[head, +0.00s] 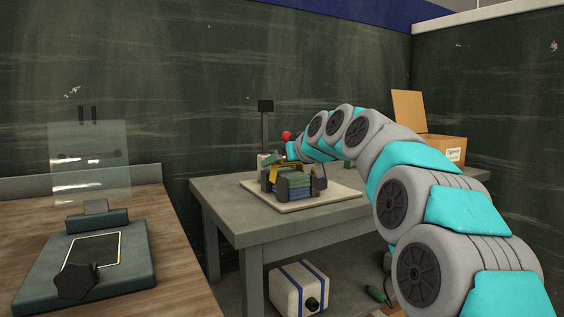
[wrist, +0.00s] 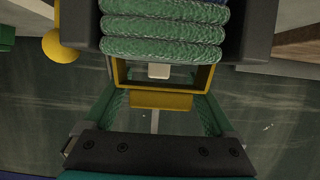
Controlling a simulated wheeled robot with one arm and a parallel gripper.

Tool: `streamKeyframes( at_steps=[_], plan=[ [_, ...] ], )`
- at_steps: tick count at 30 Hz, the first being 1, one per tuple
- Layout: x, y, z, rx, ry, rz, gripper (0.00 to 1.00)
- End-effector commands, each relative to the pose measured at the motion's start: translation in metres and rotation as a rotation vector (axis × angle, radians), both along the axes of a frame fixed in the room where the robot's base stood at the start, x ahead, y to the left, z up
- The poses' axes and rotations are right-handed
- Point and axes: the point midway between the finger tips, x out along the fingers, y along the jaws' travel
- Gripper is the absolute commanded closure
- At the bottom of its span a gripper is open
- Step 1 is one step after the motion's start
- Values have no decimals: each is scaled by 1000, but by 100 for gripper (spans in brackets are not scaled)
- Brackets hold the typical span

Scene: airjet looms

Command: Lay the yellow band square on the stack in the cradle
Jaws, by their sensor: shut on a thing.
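The yellow band (head: 272,168) is at the upper left of the stack in the head view. In the wrist view the yellow band (wrist: 161,101) is a rectangular frame with an open middle, just below the stack in the picture. The stack (head: 287,187) of folded green and blue cloth sits between the dark uprights of the cradle (head: 305,188); its green folds (wrist: 163,29) fill the top of the wrist view. My gripper (head: 284,162) is shut on the yellow band, over the cradle. I cannot tell whether the band touches the stack or sits square.
The cradle stands on a pale board (head: 335,196) on a grey table (head: 232,213). A dark post (head: 266,122) and a red ball (head: 286,135) rise behind. A cardboard box (head: 440,148) is at the right, a white container (head: 299,289) below, and a wooden bench (head: 170,250) at left.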

Motion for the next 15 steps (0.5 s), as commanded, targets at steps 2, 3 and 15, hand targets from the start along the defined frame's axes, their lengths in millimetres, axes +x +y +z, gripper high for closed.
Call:
streamKeyframes(
  at_steps=[2,3,15],
  plan=[
    [0,0,-2,0,0,0,63],
    [0,0,-3,0,0,0,63],
    [0,0,-13,-1,2,1,63]
  ],
)
